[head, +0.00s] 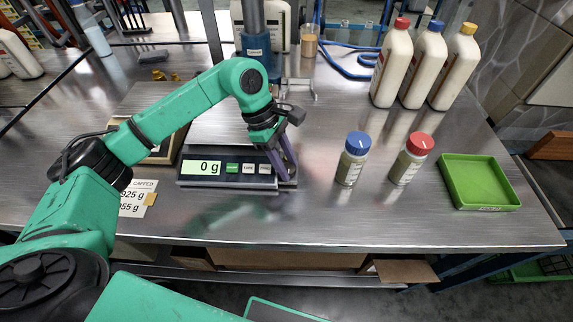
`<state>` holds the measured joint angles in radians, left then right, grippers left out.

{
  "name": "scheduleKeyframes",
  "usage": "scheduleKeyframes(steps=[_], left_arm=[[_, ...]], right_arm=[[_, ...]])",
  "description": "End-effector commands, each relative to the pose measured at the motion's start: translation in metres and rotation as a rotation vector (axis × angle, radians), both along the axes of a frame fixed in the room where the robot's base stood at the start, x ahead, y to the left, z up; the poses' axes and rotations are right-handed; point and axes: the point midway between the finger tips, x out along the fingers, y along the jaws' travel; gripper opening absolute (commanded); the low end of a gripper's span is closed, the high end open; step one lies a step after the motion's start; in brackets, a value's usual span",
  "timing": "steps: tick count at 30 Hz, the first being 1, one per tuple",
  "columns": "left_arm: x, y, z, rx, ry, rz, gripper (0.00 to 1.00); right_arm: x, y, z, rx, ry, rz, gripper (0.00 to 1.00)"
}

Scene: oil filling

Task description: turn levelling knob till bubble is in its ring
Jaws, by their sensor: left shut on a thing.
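The scale (228,168) stands on the steel table, its display reading 0 g. My left gripper (288,178) points down at the scale's right front corner, its purple fingers shut on the levelling knob there. The knob is mostly hidden between the fingertips. The bubble and its ring are too small or hidden to make out. My right gripper is not in view.
A blue-capped jar (352,160) and a red-capped jar (410,160) stand right of the scale. A green tray (479,184) lies further right. Three large bottles (425,65) stand behind. A card with weights (137,198) lies left. The front table strip is clear.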

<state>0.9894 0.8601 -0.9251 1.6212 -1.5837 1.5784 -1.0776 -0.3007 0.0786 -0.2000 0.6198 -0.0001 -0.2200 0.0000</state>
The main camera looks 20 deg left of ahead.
Motion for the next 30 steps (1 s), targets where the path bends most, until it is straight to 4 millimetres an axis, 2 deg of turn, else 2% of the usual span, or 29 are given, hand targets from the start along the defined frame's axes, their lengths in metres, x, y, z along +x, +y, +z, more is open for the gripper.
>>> scheduleKeyframes(steps=[1,3,12,15,20,27,30], left_arm=[[0.000,0.000,0.001,-0.001,-0.001,0.002,0.48],[0.000,0.000,0.001,-0.001,-0.001,0.003,0.70],[0.000,0.001,0.001,0.000,-0.001,0.004,0.70],[0.002,0.004,0.008,0.001,-0.002,0.005,0.70],[0.004,0.018,0.042,0.000,-0.007,0.007,0.70],[0.007,0.044,0.108,-0.001,-0.004,0.005,0.70],[0.008,0.051,0.126,-0.001,-0.004,0.006,0.70]], right_arm=[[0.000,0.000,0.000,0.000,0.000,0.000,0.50],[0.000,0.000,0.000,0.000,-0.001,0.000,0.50],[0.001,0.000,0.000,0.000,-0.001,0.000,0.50],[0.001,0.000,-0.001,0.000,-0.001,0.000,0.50],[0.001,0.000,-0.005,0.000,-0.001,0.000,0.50],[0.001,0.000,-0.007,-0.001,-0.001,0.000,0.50],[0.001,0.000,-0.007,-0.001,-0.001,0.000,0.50]])
